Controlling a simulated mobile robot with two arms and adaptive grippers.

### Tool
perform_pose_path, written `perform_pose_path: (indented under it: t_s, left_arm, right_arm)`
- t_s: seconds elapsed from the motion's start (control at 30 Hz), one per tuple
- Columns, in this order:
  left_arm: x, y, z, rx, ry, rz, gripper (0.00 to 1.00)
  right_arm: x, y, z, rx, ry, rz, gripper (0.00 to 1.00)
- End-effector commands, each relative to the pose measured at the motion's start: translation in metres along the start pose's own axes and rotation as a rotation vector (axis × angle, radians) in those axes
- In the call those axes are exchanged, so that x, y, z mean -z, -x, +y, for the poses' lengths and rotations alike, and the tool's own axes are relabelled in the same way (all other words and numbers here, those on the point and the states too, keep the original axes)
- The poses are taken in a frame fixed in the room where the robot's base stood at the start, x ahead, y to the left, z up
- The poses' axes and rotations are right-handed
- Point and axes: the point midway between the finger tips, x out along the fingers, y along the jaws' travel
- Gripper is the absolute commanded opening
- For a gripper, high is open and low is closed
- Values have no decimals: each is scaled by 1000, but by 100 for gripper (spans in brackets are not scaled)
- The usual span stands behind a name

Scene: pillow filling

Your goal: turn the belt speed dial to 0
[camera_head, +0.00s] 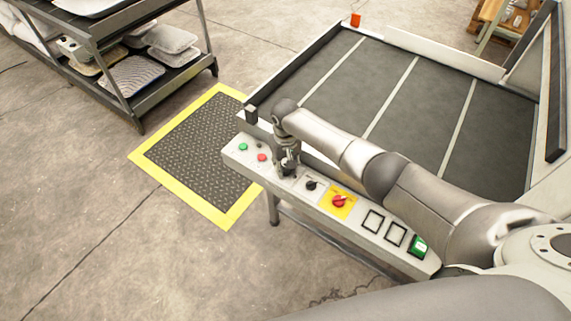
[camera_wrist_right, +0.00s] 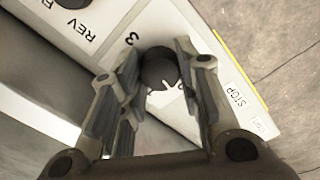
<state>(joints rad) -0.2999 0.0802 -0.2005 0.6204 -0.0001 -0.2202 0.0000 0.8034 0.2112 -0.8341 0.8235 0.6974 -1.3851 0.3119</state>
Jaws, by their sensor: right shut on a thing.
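The black round dial (camera_wrist_right: 158,68) sits on the pale control panel (camera_wrist_right: 185,25). A printed 3 is beside it in the right wrist view. My right gripper (camera_wrist_right: 160,88) is shut on the dial, with one finger on each side of it. In the head view my right gripper (camera_head: 288,166) reaches down onto the control panel (camera_head: 290,183), between the red button and a black knob, and hides the dial. The fingers cover part of the dial's markings, so I cannot tell its exact setting. My left gripper is not in view.
A green button (camera_head: 243,147), red button (camera_head: 262,157), black knob (camera_head: 311,185), red switch on yellow (camera_head: 338,201) and green switch (camera_head: 417,246) line the panel. The belt (camera_head: 400,100) lies behind it. A shelf rack (camera_head: 150,80) and yellow-edged mat (camera_head: 190,145) are left.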

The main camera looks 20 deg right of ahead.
Motion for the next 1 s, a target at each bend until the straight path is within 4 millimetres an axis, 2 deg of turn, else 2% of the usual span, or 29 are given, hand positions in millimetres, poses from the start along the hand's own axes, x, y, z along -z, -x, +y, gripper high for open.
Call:
perform_pose_path:
  t_s: [0.33,0.9,0.93,1.0]
  left_arm:
    - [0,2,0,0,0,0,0]
    - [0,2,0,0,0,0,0]
    - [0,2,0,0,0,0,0]
    - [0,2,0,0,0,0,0]
  right_arm:
    - [0,0,0,0,158,0,7]
    - [0,0,0,0,192,1,7]
    - [0,0,0,0,192,1,32]
    - [0,0,0,0,192,1,41]
